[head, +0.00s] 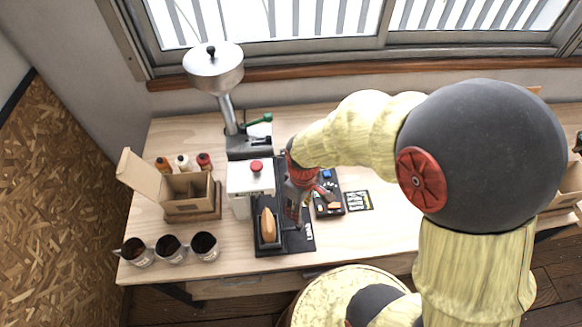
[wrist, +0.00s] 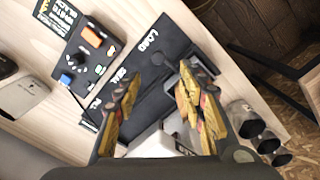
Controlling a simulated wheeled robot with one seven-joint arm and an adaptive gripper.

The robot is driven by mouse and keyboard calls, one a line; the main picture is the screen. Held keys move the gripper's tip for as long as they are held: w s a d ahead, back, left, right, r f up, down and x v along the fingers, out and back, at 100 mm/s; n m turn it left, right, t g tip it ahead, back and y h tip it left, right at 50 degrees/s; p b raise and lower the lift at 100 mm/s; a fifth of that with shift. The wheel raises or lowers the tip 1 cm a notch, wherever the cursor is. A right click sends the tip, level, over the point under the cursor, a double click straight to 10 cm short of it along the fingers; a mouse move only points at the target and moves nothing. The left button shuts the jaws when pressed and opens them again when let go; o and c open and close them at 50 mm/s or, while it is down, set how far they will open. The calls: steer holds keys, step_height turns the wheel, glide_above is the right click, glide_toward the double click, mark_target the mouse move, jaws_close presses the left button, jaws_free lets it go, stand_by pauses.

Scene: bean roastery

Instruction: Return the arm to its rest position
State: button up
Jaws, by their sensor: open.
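My arm reaches in from the right over the workbench (head: 390,235), bent at a large dark joint. My gripper (head: 297,208) hangs above the black labelled mat (head: 270,248), right of the white machine with a red button (head: 243,178). In the wrist view my gripper (wrist: 160,92) has its two fingers spread, with nothing visible between them but the mat (wrist: 150,75) below. The fingertips' exact height above the mat is hard to tell.
A tan oblong item (head: 268,225) lies on the mat's left. A control box (head: 329,208) sits close right of my gripper. Three dark-filled cups (head: 170,249), an open carton (head: 188,190) and a hopper machine (head: 213,72) stand left and behind. The bench right of the card (head: 358,200) is clear.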

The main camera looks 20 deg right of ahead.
steer(key=s+d+r+m+t+b, duration=0.1)
steer(key=s+r+m+t+b, duration=0.1)
steer(key=r+b, duration=0.4)
steer(key=s+d+r+m+t+b, duration=0.1)
steer(key=s+r+m+t+b, duration=0.2)
steer(key=s+r+b, duration=0.3)
steer(key=shift+d+r+m+t+b, duration=0.35)
steer(key=shift+r+m+b, duration=0.35)
steer(key=shift+r+m, duration=0.25)
stand_by(1.5)
